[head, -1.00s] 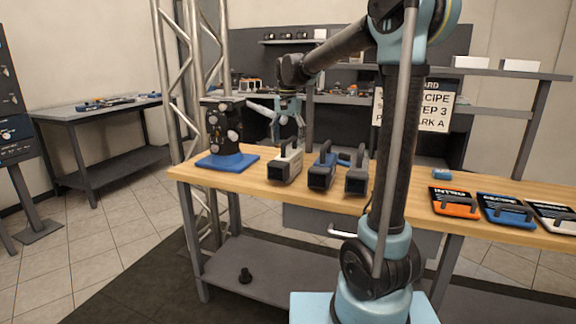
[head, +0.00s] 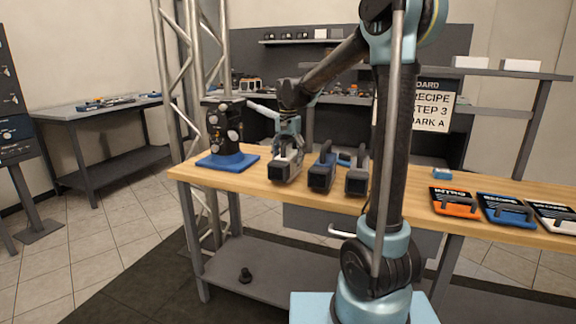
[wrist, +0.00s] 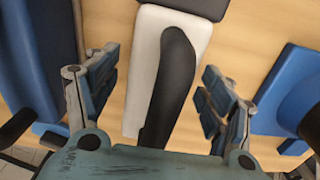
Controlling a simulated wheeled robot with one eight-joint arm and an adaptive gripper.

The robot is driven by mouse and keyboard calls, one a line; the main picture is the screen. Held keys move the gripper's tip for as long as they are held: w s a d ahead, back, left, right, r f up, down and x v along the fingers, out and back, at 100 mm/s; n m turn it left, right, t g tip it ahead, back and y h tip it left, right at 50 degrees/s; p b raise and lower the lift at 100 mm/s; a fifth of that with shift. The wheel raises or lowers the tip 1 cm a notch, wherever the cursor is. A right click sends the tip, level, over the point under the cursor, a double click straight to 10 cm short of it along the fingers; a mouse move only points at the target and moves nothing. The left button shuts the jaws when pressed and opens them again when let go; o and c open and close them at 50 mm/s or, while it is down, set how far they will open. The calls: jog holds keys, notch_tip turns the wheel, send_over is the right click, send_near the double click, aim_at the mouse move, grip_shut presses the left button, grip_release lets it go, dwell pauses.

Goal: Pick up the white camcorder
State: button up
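The white camcorder (head: 284,172) stands on the wooden bench, the leftmost of three camcorders in the head view. In the wrist view its white body (wrist: 147,60) and black top handle (wrist: 170,85) lie between my fingers. My gripper (wrist: 160,95) is open, one finger on each side of the handle, with gaps showing on both sides. In the head view my gripper (head: 288,150) is right over the camcorder and hides part of its top. I cannot tell how far the fingertips reach down beside it.
A blue camcorder (head: 321,172) stands close on the right, with a grey one (head: 357,178) beyond it. A black device on a blue base (head: 228,161) stands on the left. Labelled cases (head: 455,203) lie far right on the bench (head: 260,188).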

grip_shut()
jog(key=shift+r, duration=0.1)
